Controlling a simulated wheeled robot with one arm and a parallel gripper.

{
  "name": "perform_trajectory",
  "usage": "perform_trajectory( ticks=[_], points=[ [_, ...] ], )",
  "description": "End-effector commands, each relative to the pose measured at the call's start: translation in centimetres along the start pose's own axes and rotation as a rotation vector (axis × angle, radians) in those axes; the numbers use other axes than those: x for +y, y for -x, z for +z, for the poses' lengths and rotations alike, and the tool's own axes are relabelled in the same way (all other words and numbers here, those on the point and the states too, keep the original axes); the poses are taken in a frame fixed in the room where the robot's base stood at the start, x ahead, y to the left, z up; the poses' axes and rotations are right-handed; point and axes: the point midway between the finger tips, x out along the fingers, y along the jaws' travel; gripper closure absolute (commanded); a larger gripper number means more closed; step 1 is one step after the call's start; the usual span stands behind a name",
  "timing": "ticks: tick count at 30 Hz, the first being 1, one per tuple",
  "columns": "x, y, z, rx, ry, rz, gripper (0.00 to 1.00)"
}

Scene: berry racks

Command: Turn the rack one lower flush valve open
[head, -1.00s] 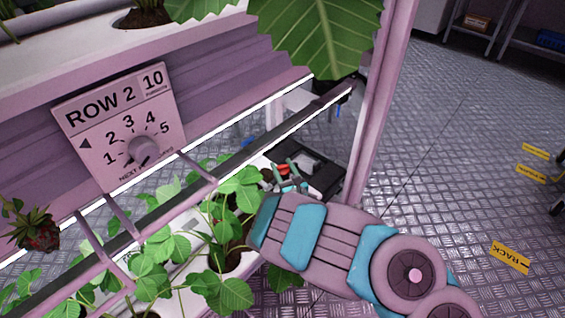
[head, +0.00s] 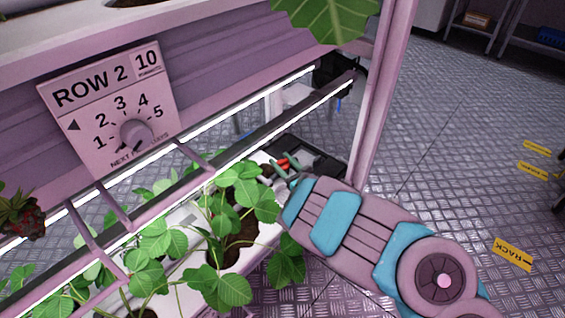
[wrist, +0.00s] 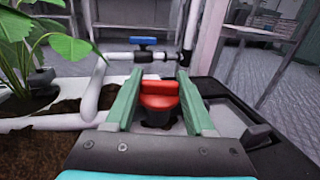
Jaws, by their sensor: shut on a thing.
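A red valve handle (wrist: 160,95) stands upright between the green fingers of my gripper (wrist: 161,84) in the wrist view. The fingers are closed on its two sides. Its lower part and dark base are partly hidden by my gripper. In the head view the red handle (head: 285,163) is small beside my gripper (head: 282,170), at the right end of the lower planting channel. A blue valve handle (wrist: 143,41) sits on a white pipe beyond the red one. I cannot read a label on either valve.
A white channel (head: 185,292) with leafy plants runs left of my gripper. A black tray (head: 318,160) lies under and right of the handle. A pink rack post (head: 372,120) stands close by. A dial sign (head: 105,112) hangs above. Open metal floor lies right.

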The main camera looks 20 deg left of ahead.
Motion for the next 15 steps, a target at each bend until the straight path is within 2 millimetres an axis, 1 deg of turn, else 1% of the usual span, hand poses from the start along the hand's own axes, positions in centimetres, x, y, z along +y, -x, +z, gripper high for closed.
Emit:
perform_trajectory(
  ticks=[1,2,9,15],
  points=[
    [0.00,-0.12,0.32,-0.007,0.000,0.000,1.00],
    [-0.01,-0.12,0.32,-0.007,0.000,-0.001,0.42],
    [-0.01,-0.07,0.18,-0.004,0.000,-0.001,0.15],
    [-0.01,-0.04,0.12,-0.003,0.000,-0.001,0.15]
  ],
)
